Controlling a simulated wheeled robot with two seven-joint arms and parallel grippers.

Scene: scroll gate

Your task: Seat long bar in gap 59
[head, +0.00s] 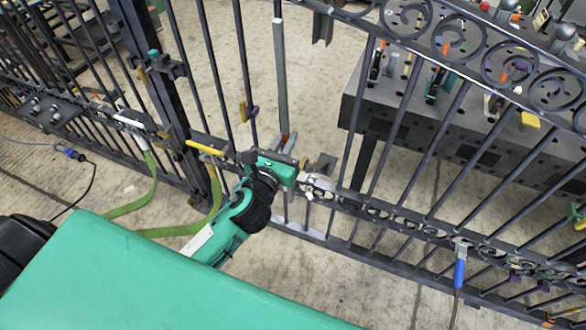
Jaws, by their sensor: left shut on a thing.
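A long light-grey bar (280,80) stands nearly upright in a wide opening of the dark scroll gate (375,115). Its upper part runs up toward the gate's top rail. My left gripper (287,143) is at the bar's lower part and is shut on it, just above the scrolled middle rail (375,205). No gap number can be read. My right gripper is not in view.
A dark perforated workbench (480,130) with tools stands behind the gate at the right. A green strap (150,205) hangs at the left. A yellow-handled tool (205,147) and a blue-handled clamp (460,272) are on the gate. Bare floor (230,85) shows behind.

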